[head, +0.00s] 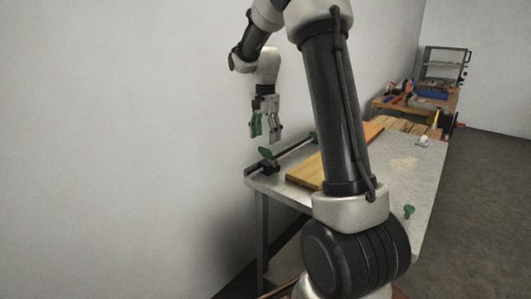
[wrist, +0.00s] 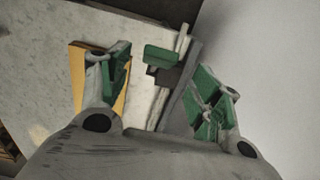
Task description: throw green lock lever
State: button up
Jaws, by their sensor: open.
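The green lock lever (head: 265,153) sits on a dark block at the near left corner of the table, beside the wall. In the wrist view the green lever (wrist: 161,55) shows between my finger pads, with its dark block below it. My gripper (head: 265,136) is open and empty, pointing down above the lever. A visible gap separates the fingertips from the lever in the head view. Neither finger appears to touch it, though the exact height is hard to judge.
The pale table (head: 408,172) holds a wooden board (head: 303,173), a rail along the wall side, a green part (head: 313,137) farther along it, and a green knob (head: 408,210) at the right. A wall (head: 130,140) stands close on the left. A cluttered bench is behind.

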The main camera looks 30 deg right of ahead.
aim_at(265, 149)
notch_tip(265, 149, down, 7)
dwell(0.3)
